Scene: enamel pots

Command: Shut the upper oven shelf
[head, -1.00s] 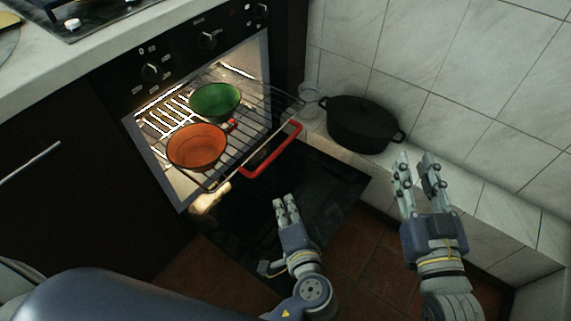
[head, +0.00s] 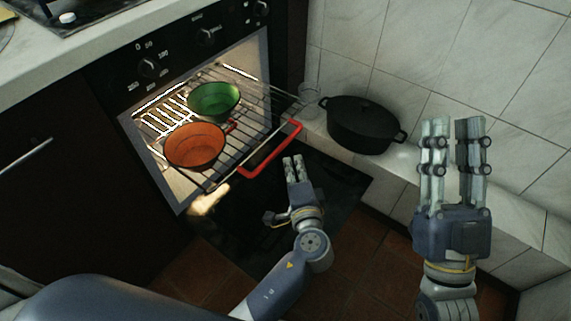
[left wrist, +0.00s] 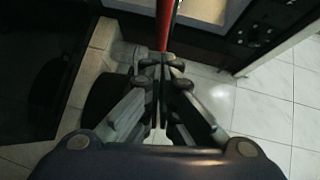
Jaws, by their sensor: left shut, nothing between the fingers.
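The oven's wire shelf (head: 214,182) is pulled out over the open, dark oven door (head: 225,235). A red handle (head: 270,152) is at the shelf's front. An orange pot (head: 195,147) and a green pot (head: 214,102) stand on the shelf. My left gripper (head: 293,160) is shut and empty, just in front of and below the handle's right part in the head view. The left wrist view shows its closed fingertips (left wrist: 160,62) with the red handle (left wrist: 165,25) just beyond; I cannot tell whether they touch. My right gripper (head: 453,122) is open and empty, off to the right.
A black lidded pot (head: 362,126) and a clear glass (head: 309,95) stand on the ledge by the tiled wall (head: 430,60), right of the oven. A counter with a hob (head: 80,25) is above. Brown floor tiles (head: 350,250) lie below.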

